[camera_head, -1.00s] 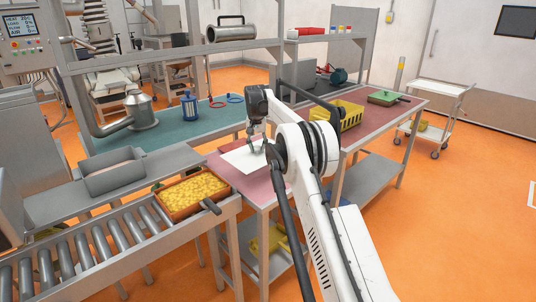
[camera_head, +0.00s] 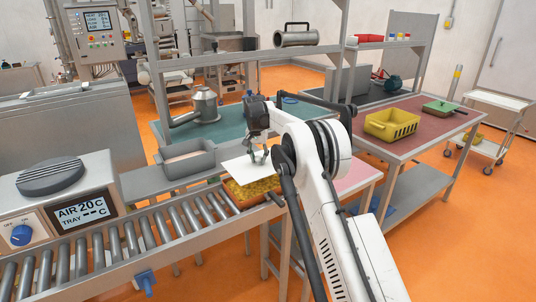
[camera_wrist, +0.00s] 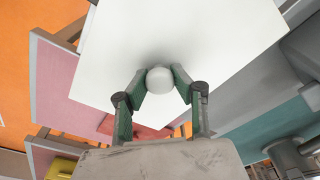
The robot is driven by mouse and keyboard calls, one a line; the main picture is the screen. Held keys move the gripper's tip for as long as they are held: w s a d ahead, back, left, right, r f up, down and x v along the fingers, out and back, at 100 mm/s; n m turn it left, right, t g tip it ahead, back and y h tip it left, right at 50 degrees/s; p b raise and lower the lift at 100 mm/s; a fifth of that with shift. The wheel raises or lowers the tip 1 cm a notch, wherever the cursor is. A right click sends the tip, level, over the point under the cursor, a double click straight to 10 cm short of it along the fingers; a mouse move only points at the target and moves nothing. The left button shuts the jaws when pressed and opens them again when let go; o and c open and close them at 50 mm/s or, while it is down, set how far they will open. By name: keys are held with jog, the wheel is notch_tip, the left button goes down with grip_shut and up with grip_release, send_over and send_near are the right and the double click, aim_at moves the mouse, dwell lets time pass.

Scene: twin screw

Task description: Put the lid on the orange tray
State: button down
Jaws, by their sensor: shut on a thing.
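My gripper (camera_head: 258,156) is shut on the round pale knob (camera_wrist: 159,79) of the white lid (camera_head: 240,170). The lid is a flat white plate and fills much of the wrist view (camera_wrist: 190,35). It is held up in the air, somewhat tilted in the head view. The orange tray (camera_head: 264,202), filled with yellow pieces, sits at the right end of the roller conveyor. In the head view the lid overlaps the tray's back part and hides it. The height of the gap between them cannot be told.
A grey bin (camera_head: 186,158) stands just behind the conveyor (camera_head: 150,232), left of the lid. The pink table (camera_head: 352,178) is to the right of the tray. A yellow crate (camera_head: 391,124) and a green-lidded tray (camera_head: 442,107) stand on the far right table.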

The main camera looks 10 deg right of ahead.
aim_at(256, 164)
jog(key=shift+s+a, duration=0.1)
jog(key=shift+a, duration=0.45)
jog(key=shift+f+b, duration=0.7)
jog(key=shift+f, duration=1.6)
jog(key=shift+f+b, duration=0.65)
jog(key=shift+f, duration=0.35)
jog(key=shift+f+b, duration=0.5)
jog(key=shift+b, duration=0.4)
jog(key=c, duration=0.9)
grip_release()
jog(key=shift+r, duration=0.1)
